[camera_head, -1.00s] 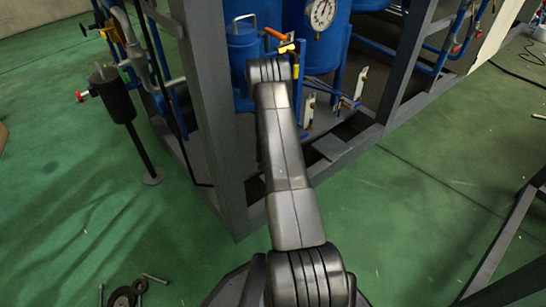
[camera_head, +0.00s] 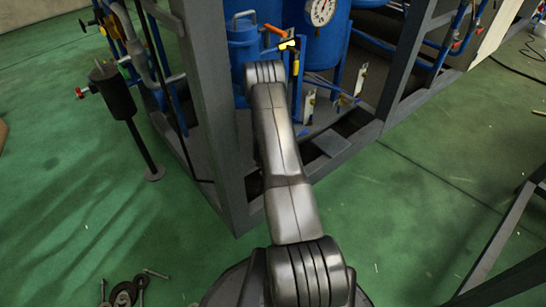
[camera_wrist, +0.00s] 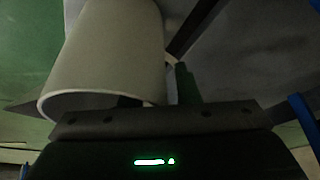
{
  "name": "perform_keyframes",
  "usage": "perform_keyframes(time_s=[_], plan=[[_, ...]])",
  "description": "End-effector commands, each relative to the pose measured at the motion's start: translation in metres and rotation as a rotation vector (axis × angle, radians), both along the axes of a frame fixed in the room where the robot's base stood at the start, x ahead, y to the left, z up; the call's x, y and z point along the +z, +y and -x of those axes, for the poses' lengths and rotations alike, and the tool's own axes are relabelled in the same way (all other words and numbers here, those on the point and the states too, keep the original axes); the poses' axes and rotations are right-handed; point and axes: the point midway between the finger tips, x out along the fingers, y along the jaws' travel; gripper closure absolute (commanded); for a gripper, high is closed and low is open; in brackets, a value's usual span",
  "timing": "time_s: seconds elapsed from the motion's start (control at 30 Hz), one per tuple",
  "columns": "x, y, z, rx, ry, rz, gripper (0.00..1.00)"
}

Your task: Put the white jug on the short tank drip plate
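The white jug (camera_wrist: 105,50) is large and close in the wrist view, its round rim toward the bottom of the picture. My gripper (camera_wrist: 182,85) is at the right side of the jug, where the handle seems to be, and looks shut on it; the view is dark there. In the head view my arm hides the gripper and jug. A short blue tank (camera_head: 243,52) stands behind the arm's far end. I cannot make out its drip plate with certainty.
A grey frame post (camera_head: 216,100) stands just left of my arm. A pressure gauge (camera_head: 320,11) sits on a taller blue tank. A black cylinder on a stand (camera_head: 113,91) is at the left.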

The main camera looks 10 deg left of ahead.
Motion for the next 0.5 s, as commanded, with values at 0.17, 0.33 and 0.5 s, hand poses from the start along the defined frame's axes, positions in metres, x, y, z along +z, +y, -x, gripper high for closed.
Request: perform_keyframes(time_s=[0.17, 0.33, 0.5], plan=[[0.002, 0.000, 0.000, 0.000, 0.000, 0.000, 0.71], [0.018, 0.001, 0.005, 0.001, -0.002, 0.000, 0.71], [0.042, 0.003, 0.015, 0.001, -0.002, 0.000, 0.71]])
